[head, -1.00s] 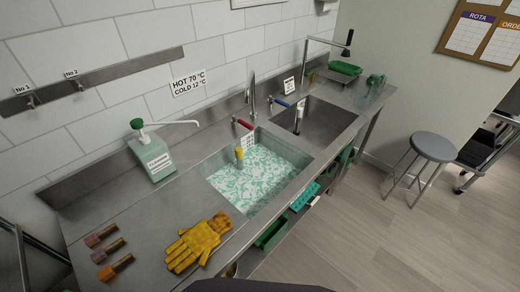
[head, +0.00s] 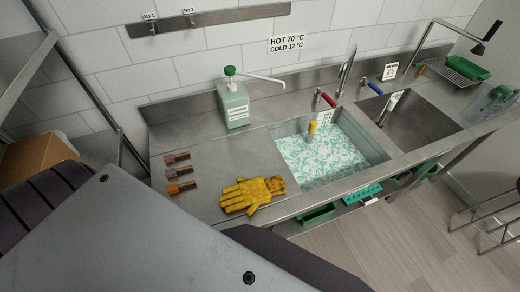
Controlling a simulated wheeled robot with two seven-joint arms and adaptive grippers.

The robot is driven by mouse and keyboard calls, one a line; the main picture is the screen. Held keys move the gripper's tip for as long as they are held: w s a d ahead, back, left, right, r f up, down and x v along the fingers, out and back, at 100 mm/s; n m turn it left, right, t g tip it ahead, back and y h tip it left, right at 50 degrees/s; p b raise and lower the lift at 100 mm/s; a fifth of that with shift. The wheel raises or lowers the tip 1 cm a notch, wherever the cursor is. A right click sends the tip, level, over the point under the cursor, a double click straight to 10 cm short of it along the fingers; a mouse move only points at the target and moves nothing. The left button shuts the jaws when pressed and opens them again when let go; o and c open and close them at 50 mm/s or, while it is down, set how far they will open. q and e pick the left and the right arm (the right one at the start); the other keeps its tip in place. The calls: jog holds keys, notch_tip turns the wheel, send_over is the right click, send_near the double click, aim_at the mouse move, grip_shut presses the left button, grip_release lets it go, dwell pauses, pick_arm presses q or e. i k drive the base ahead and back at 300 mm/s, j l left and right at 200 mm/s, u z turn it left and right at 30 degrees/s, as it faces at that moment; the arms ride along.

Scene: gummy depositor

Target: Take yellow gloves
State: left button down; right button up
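The yellow gloves (head: 248,193) lie flat on the steel counter in the head view, near its front edge and left of the filled sink. The fingers point left and the cuff end points right, toward the sink. They look like a stacked pair, but I cannot tell for certain. Nothing touches them. A large grey part of my own body fills the lower left of the view. Neither of my grippers shows.
Several brown-handled brushes (head: 181,172) lie left of the gloves. A green soap dispenser (head: 234,104) stands behind them. The sink (head: 375,160) holds foamy water and a yellow-topped item (head: 312,127). A cardboard box (head: 38,158) sits at far left. Bare counter (head: 210,205) surrounds the gloves.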

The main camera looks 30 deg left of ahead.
aim_at(252, 193)
jog(key=i+u, duration=0.15)
jog(key=u, duration=1)
jog(key=k+l+u, duration=0.1)
jog(key=l+u, duration=0.15)
jog(key=k+l+u, duration=0.2)
jog(key=l, duration=0.2)
jog(key=l+u, duration=0.65)
jog(key=k+l+u, duration=0.15)
jog(key=l+u, duration=0.2)
jog(key=k+l+u, duration=0.15)
jog(key=l+u, duration=0.25)
jog(key=k+l+u, duration=0.2)
jog(key=u, duration=0.2)
jog(key=l, duration=0.1)
